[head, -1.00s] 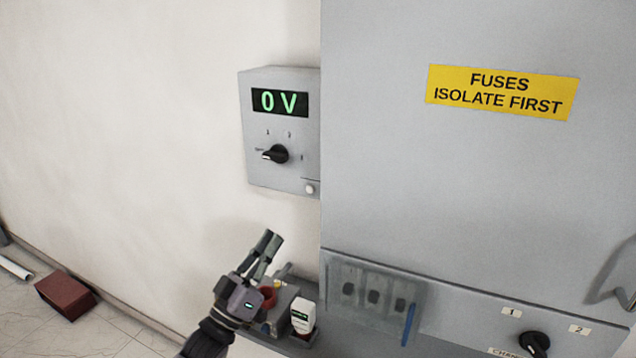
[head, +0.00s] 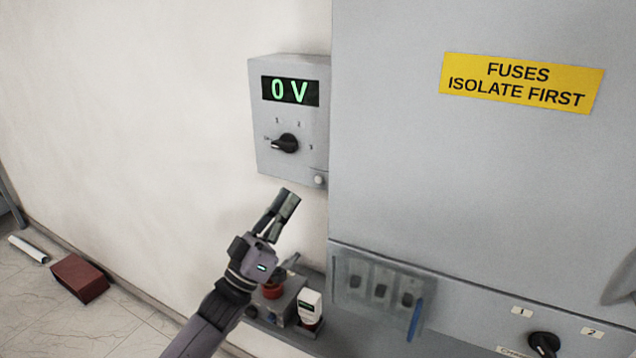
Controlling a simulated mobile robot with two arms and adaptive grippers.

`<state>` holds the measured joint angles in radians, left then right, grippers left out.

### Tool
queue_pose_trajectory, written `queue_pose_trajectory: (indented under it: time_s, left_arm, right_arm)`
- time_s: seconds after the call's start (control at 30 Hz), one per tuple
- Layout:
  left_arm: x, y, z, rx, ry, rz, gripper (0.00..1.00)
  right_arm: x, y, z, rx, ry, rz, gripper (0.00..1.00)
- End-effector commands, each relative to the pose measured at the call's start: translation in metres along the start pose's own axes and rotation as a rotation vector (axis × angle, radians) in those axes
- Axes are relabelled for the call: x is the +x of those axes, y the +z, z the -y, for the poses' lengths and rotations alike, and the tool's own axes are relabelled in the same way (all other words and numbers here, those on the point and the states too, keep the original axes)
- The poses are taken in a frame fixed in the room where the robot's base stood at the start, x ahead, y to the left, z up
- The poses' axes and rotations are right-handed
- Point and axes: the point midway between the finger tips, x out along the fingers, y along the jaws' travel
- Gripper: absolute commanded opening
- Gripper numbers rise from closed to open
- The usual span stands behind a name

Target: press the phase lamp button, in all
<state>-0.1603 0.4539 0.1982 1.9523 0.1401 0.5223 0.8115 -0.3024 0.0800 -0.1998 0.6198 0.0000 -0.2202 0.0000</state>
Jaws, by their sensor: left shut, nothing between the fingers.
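A grey meter box (head: 262,120) hangs on the wall, with a green "0 V" display (head: 290,91) and a black rotary knob (head: 285,143) pointing left. A small round pale button (head: 319,180) sits at the box's lower right corner; it looks like the phase lamp button, but I cannot read its label. My left gripper (head: 284,199) is shut and empty, its fingertips just below the box and left of the button, apart from it in the picture. My right gripper is not in view.
A large grey cabinet (head: 400,180) with a yellow fuse sign (head: 522,82) stands at the right. Below are a shelf with a red knob (head: 272,291), a small white device (head: 310,304) and a fuse panel (head: 380,290). A dark red box (head: 80,277) lies on the floor.

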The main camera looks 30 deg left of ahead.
Motion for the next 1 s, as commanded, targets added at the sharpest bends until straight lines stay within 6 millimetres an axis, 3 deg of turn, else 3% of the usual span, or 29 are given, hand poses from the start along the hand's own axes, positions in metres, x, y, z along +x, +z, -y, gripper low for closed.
queue_pose_trajectory:
  time_s: [0.47, 1.0]
  left_arm:
    - [0.04, 0.029, 0.03, 0.001, 0.001, -0.001, 0.0]
    - [0.045, 0.032, 0.032, 0.001, 0.0, 0.0, 0.0]
  right_arm:
    - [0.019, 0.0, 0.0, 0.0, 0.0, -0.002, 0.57]
    - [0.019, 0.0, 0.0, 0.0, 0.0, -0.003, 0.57]
